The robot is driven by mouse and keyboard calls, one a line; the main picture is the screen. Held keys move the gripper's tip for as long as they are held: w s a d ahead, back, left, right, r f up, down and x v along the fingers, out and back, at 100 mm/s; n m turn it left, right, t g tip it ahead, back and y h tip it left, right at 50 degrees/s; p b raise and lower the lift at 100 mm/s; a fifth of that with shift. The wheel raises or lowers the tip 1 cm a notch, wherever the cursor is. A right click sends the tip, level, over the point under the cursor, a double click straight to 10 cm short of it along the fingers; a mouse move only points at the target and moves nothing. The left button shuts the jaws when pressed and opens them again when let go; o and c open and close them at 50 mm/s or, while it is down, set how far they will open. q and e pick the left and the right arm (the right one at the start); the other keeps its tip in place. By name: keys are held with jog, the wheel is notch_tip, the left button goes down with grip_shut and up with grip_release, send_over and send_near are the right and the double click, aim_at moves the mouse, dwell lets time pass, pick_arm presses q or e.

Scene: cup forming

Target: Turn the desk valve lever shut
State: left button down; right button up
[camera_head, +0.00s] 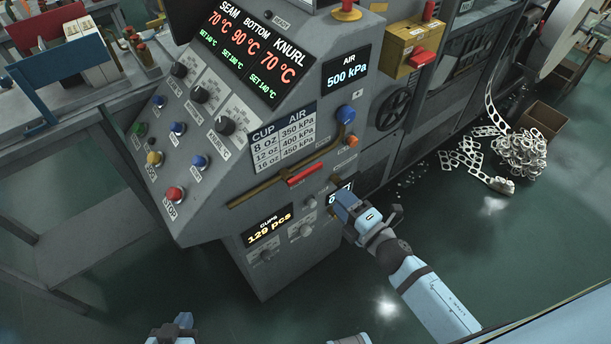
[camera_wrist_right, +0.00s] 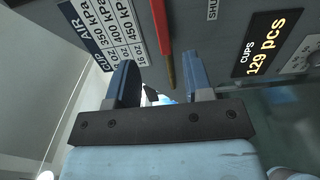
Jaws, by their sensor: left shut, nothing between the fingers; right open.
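The valve lever has a red handle (camera_head: 304,175) on the sloped grey desk front, lying nearly in line with the brass pipe (camera_head: 255,194). In the right wrist view the red handle (camera_wrist_right: 162,38) shows beyond my fingers, in the gap between them, with brass below it. My right gripper (camera_head: 343,205) is open and empty. In the head view it is to the lower right of the handle, apart from it. My left gripper (camera_head: 176,325) is shut and empty at the bottom edge, well away from the lever. The lever's pivot is hard to make out.
A label starting "SHU" (camera_wrist_right: 212,9) is beside the lever. The pressure table (camera_head: 283,136), blue knob (camera_head: 346,114) and red stop button (camera_head: 174,194) are nearby on the desk. The cups counter (camera_head: 268,228) is below. Open floor lies in front; scrap strips (camera_head: 520,153) are at right.

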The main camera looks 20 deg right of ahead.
aim_at(312, 172)
jog(key=p+x, duration=0.1)
jog(key=x, duration=1.1)
jog(key=shift+w, duration=0.25)
grip_shut()
